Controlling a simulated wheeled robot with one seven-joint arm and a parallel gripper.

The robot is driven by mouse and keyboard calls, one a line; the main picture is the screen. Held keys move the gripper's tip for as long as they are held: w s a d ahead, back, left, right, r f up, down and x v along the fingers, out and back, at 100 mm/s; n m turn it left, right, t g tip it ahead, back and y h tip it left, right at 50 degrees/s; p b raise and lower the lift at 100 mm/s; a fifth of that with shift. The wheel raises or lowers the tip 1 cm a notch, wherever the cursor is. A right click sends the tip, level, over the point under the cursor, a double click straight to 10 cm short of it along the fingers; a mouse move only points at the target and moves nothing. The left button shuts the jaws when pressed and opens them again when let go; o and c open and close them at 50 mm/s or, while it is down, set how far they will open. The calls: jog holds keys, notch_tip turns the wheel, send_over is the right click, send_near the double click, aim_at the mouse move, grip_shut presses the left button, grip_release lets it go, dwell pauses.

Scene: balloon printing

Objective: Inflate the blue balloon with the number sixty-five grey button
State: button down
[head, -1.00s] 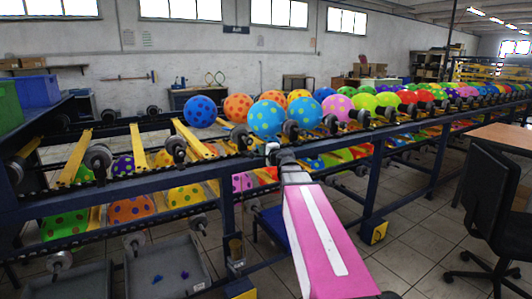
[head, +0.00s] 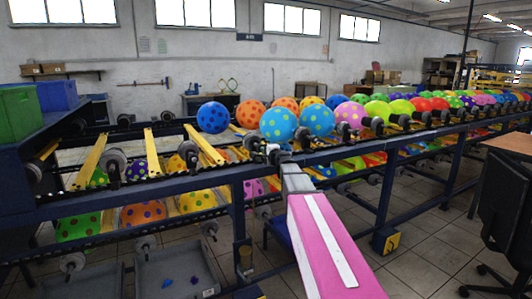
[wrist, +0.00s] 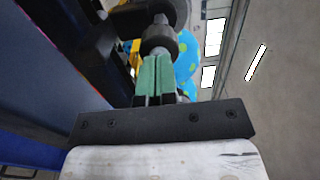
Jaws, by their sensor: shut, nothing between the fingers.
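Several spotted balloons stand in a row on the conveyor's upper level. A dark blue one with orange dots (head: 213,117) is at the left end. Two light blue ones stand further right, a nearer one (head: 278,124) and another (head: 317,119). My gripper (head: 273,150) is at the conveyor's front edge, just below the nearer light blue balloon. In the wrist view its green fingers (wrist: 157,75) are shut with nothing between them. Their tips are close to a dark round roller-like part (wrist: 159,40); I cannot tell whether they touch. No number sixty-five is readable on any grey button.
The conveyor frame (head: 150,186) runs across the view, with more balloons on its lower level. Green (head: 18,113) and blue (head: 58,96) bins stand at the left. A black chair (head: 502,190) and table (head: 512,143) are at the right. Tiled floor is open between.

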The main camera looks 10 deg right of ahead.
jog(key=shift+x, duration=1.15)
jog(key=shift+w+r, duration=0.2)
jog(key=shift+w, duration=0.1)
jog(key=shift+a, duration=0.2)
dwell(3.0)
jog(key=v, duration=1.6)
